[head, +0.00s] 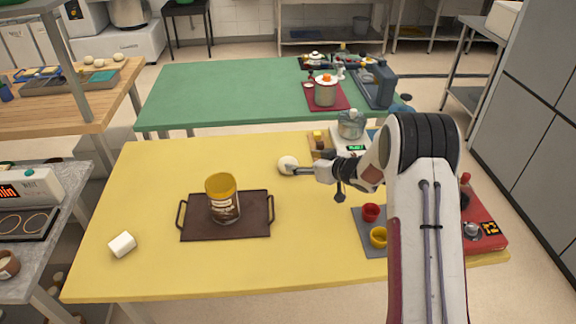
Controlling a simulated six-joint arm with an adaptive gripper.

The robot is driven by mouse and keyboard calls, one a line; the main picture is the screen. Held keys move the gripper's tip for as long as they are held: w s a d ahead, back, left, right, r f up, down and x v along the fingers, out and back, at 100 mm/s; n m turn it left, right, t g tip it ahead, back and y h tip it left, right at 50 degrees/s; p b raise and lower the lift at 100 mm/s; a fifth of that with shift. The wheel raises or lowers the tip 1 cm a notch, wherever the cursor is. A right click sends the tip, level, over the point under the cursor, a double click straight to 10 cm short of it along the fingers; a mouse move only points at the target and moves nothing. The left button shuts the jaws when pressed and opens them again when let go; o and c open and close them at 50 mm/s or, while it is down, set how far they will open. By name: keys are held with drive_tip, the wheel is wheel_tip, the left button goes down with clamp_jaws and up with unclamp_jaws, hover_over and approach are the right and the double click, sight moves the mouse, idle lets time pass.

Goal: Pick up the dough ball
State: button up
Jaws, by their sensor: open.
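The dough ball (287,165) is a small, pale round lump on the yellow table, a little right of the table's middle. My gripper (291,169) reaches in from the right, its fingers at the right side of the ball. The jaws are open. The fingertips overlap the ball's right edge in the picture, and I cannot tell whether they touch it. Part of the ball's right side may be hidden by the fingers.
A dark tray (255,228) with a brown jar (224,203) stands front left of the ball. Red (370,212) and yellow cups (378,237) sit on a grey mat (372,252) at right. The table's back left is clear.

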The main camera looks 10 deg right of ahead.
sight(288, 159)
drive_tip(key=shift+s+a+f+y, duration=0.1)
drive_tip(key=shift+a+f+y, duration=0.2)
drive_tip(key=shift+f, duration=0.45)
drive_tip(key=shift+x, duration=1.3)
drive_tip(key=shift+f+x, duration=0.15)
drive_tip(key=shift+x, duration=1.15)
drive_tip(key=shift+f+x, duration=0.15)
drive_tip(key=shift+x, duration=1.15)
drive_tip(key=shift+s, duration=0.1)
drive_tip(key=c, duration=1.1)
